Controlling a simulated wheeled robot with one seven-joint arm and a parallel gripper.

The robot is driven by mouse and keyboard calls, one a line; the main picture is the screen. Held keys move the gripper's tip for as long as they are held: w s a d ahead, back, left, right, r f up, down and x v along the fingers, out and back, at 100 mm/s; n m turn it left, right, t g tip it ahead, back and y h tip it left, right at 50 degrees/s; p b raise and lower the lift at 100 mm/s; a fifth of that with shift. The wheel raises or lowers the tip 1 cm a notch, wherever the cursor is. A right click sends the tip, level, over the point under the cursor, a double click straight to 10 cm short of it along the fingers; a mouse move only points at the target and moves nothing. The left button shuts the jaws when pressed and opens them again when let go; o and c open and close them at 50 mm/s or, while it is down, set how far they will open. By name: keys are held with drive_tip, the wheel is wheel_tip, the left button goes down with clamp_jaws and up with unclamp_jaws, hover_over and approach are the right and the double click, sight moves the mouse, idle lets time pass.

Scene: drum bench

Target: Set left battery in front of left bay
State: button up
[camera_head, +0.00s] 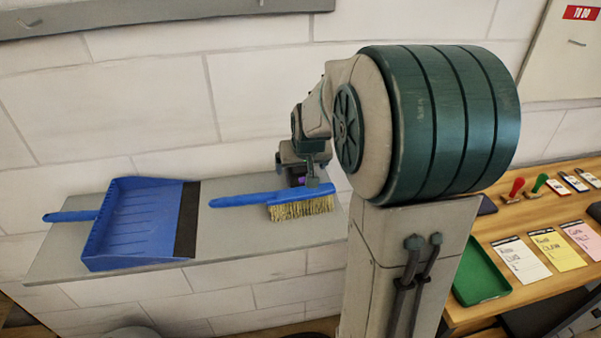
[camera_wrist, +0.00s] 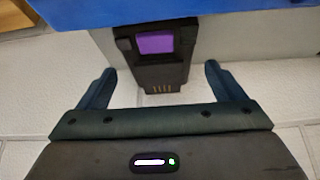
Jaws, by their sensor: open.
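A black battery (camera_wrist: 158,68) with a purple label and a row of gold contacts shows in the wrist view. It is on the grey shelf (camera_head: 240,262), close to the shelf's edge. In the head view only a bit of purple shows behind my gripper (camera_head: 313,172). In the wrist view my gripper (camera_wrist: 160,74) is open, with one finger on each side of the battery and a gap on both sides. I cannot tell which battery this is. No battery bay can be made out in either view.
A blue hand brush (camera_head: 262,197) lies on the shelf close to my gripper. A blue dustpan (camera_head: 135,222) lies further left. At the right, a wooden bench (camera_head: 500,228) carries a green tray (camera_head: 481,275), coloured cards and stamps.

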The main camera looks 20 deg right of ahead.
drive_tip(key=shift+x, duration=0.8)
drive_tip(key=shift+r, duration=0.1)
drive_tip(key=c, duration=1.5)
